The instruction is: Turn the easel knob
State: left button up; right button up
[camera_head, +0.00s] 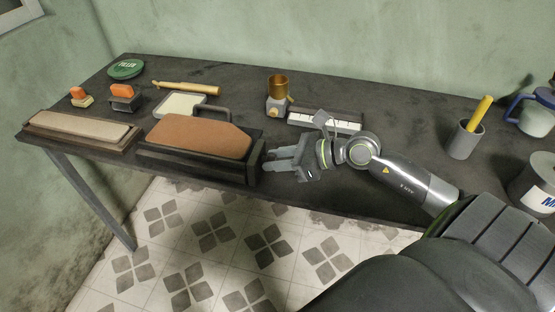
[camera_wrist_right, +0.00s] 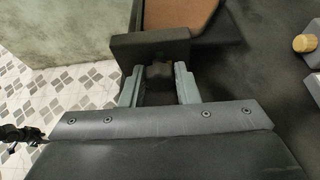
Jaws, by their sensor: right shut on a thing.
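The easel is a dark stand (camera_head: 175,166) bearing a brown curved-edged board (camera_head: 200,137), left of centre on the table. In the wrist view the stand's dark end block (camera_wrist_right: 150,46) and part of the board (camera_wrist_right: 195,14) show. My right gripper (camera_head: 276,160) is at the right end of the stand, coming from the right. In the wrist view its two fingers (camera_wrist_right: 158,88) are on either side of a small dark knob (camera_wrist_right: 160,72) beside the block, and shut on it. The knob's own turn angle cannot be told. My left gripper is not in view.
A pale board on a stand (camera_head: 80,127) lies at the left. Behind are orange-topped blocks (camera_head: 123,92), a wooden tool (camera_head: 186,87) and a brass cup device (camera_head: 277,94). A grey cup (camera_head: 466,139) stands at the right. The table's front edge runs just below my gripper.

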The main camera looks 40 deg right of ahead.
jog(key=n, duration=0.1)
jog(key=n+t+h, duration=0.1)
jog(key=shift+s+a+f+n+b, duration=0.1)
jog(key=shift+s+n+b, duration=0.05)
jog(key=shift+n+b, duration=0.2)
jog(key=shift+a+n+t+h+b, duration=0.1)
jog(key=shift+n+t+h+b, duration=0.45)
jog(key=shift+n, duration=0.2)
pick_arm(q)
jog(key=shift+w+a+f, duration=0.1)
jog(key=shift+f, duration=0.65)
pick_arm(e)
jog(key=shift+n+t, duration=0.25)
jog(key=shift+n, duration=0.15)
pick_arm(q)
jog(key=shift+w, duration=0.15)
pick_arm(e)
jog(key=o, duration=0.9)
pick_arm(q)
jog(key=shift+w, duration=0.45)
pick_arm(e)
jog(key=shift+o, duration=0.3)
jog(key=shift+s, duration=0.1)
